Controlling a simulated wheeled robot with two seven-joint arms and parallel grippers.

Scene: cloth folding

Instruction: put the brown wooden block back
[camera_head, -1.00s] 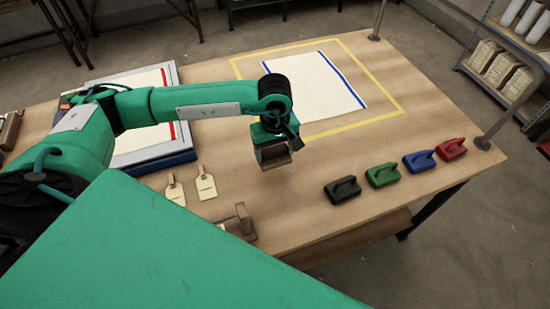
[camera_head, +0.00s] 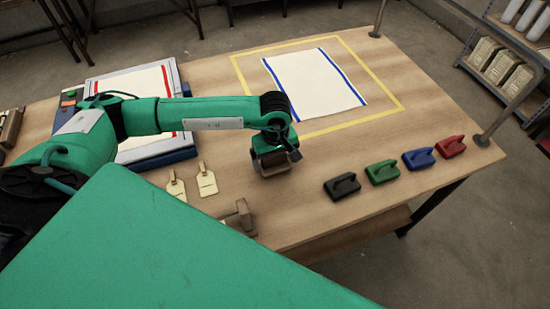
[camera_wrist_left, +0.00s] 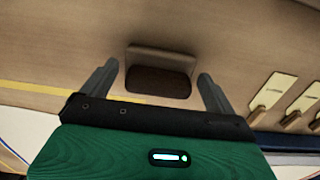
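The brown wooden block (camera_wrist_left: 160,75) lies on the tabletop between my left gripper's fingers in the left wrist view, with a small gap visible on each side. My left gripper (camera_wrist_left: 158,75) is open around or just above it; I cannot tell the exact height. In the head view my left gripper (camera_head: 274,168) points down at the table left of the black handled block, and largely hides what is beneath it. My right gripper is not in view.
Black (camera_head: 342,186), green (camera_head: 382,172), blue (camera_head: 419,160) and red (camera_head: 451,146) handled blocks line the right edge. A white cloth (camera_head: 315,82) with blue edges lies inside a yellow outline. Two cream tags (camera_head: 207,180) and a brown handled object (camera_head: 241,217) are nearer the front.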

